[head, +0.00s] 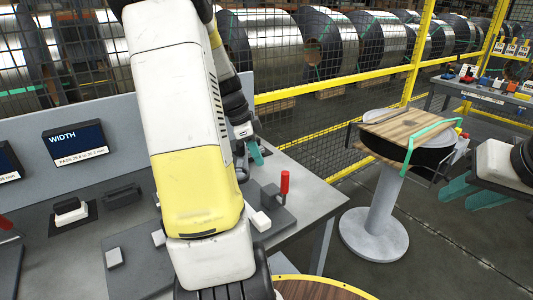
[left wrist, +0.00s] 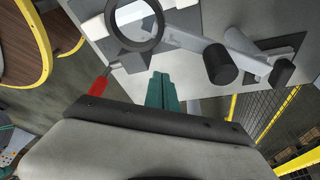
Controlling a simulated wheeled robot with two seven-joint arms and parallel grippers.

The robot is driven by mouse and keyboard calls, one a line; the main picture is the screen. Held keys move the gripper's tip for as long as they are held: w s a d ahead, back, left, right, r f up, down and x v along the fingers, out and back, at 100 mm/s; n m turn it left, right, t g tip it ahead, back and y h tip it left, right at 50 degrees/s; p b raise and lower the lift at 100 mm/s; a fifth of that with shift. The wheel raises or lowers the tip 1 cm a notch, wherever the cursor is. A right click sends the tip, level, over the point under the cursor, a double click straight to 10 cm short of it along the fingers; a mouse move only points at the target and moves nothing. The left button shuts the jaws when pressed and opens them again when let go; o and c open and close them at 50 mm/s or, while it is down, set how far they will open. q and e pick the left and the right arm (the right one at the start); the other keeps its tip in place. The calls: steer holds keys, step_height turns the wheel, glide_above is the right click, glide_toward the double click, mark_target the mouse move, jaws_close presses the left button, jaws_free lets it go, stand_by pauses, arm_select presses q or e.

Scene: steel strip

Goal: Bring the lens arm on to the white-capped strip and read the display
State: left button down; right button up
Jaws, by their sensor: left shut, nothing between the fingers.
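The display (head: 78,143) stands at the left of the head view; it reads WIDTH, with a small line below too fine to read surely. A white-capped block (head: 70,212) sits on a dark pad on the bench below it. In the left wrist view a black ring (left wrist: 157,38), seemingly the lens, lies near the top, with a pale bar (left wrist: 185,41) and a dark knob (left wrist: 220,64) to its right. My left gripper (left wrist: 163,78) is shut and empty, just below the ring and bar; it is partly hidden in the head view (head: 254,152). My right gripper (head: 456,192) is open and empty.
A red-handled clamp (head: 284,183) stands on the bench's right side, near my left arm; its handle shows in the wrist view (left wrist: 97,86). A round pedestal table (head: 388,150) stands right. Yellow-framed mesh fencing (head: 340,90) bounds the back. Open floor lies between.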

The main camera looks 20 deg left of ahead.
arm_select(q)
steer(key=v, duration=0.9)
steer(key=shift+a+r, duration=0.25)
steer(key=shift+a, duration=0.05)
steer(key=shift+w, duration=0.1)
steer(key=s+d+r+n+t, duration=0.2)
steer(key=s+d+n, duration=0.3)
steer(key=d, duration=0.5)
steer(key=s+d+r+n+t+y, duration=0.1)
steer(key=s+d+r+n+t, duration=0.1)
steer(key=s+d+n, duration=0.4)
steer(key=s+d+r, duration=0.1)
steer(key=s+d, duration=0.3)
steer(key=shift+s+d+n, duration=0.15)
steer(key=shift+d+n, duration=0.15)
steer(key=shift+d, duration=0.1)
steer(key=shift+a, duration=0.1)
